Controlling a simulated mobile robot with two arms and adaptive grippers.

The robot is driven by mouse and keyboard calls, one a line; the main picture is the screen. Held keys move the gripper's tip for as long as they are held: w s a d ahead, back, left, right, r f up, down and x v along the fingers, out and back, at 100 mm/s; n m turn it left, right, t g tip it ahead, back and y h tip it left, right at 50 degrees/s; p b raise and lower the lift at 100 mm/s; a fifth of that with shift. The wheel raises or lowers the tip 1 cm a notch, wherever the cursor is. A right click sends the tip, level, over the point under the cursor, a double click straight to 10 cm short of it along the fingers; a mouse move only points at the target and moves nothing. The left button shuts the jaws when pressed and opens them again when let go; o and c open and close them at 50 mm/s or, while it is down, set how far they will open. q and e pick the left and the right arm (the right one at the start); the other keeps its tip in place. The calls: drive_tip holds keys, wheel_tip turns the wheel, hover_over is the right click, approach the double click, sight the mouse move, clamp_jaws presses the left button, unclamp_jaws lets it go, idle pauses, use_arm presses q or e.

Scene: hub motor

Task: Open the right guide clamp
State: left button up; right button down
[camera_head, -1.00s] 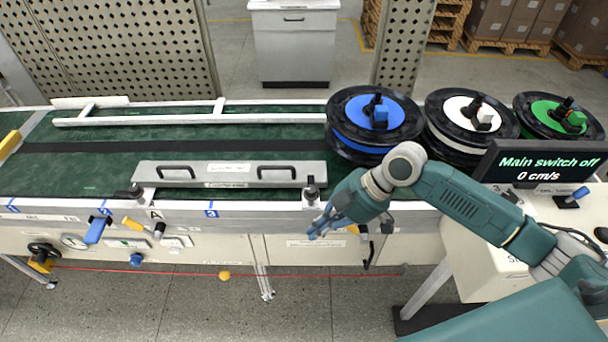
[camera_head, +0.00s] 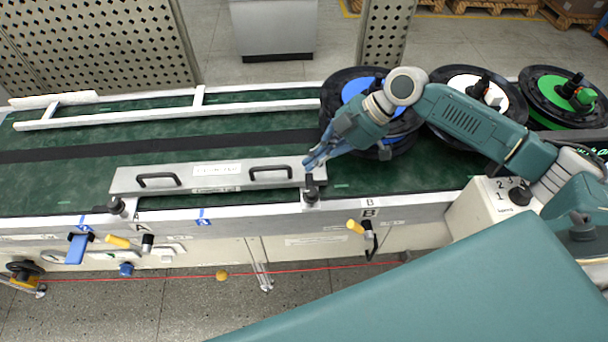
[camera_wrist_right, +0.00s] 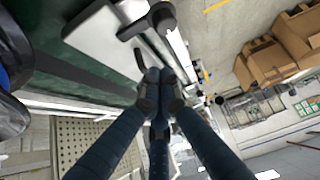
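The right guide clamp (camera_head: 311,190) is a black knob on a light mount at the right end of the grey guide plate (camera_head: 215,179). It also shows as a black-topped clamp in the right wrist view (camera_wrist_right: 151,22). My right gripper (camera_head: 311,163) is just above the clamp in the head view, with its blue fingers pointing down-left. In the right wrist view its fingertips (camera_wrist_right: 160,78) come together with nothing visible between them, apart from the clamp knob. Whether they touch any part of the clamp cannot be told. My left gripper is not in view.
A similar left clamp (camera_head: 116,206) stands at the plate's other end. The blue-topped reel (camera_head: 352,88) is partly behind my right forearm, with white (camera_head: 500,97) and green (camera_head: 551,88) reels to the right. A yellow-handled lever (camera_head: 355,227) sits on the front panel.

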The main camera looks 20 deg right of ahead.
drive_tip(key=shift+a+f, duration=0.15)
drive_tip(key=shift+f, duration=0.05)
drive_tip(key=p+x, duration=0.3)
drive_tip(key=x, duration=0.6)
drive_tip(key=shift+w+a+f, duration=0.15)
drive_tip(key=shift+w+a, duration=0.05)
drive_tip(key=d+p, duration=0.1)
drive_tip(key=s+d, duration=0.1)
drive_tip(key=d, duration=0.1)
drive_tip(key=shift+d+p, duration=0.15)
drive_tip(key=shift+p, duration=0.2)
drive_tip(key=shift+s+d+f, duration=0.1)
drive_tip(key=shift+d, duration=0.3)
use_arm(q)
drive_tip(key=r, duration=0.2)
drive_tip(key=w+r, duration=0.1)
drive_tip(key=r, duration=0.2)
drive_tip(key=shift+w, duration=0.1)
use_arm(e)
drive_tip(key=shift+a, duration=0.1)
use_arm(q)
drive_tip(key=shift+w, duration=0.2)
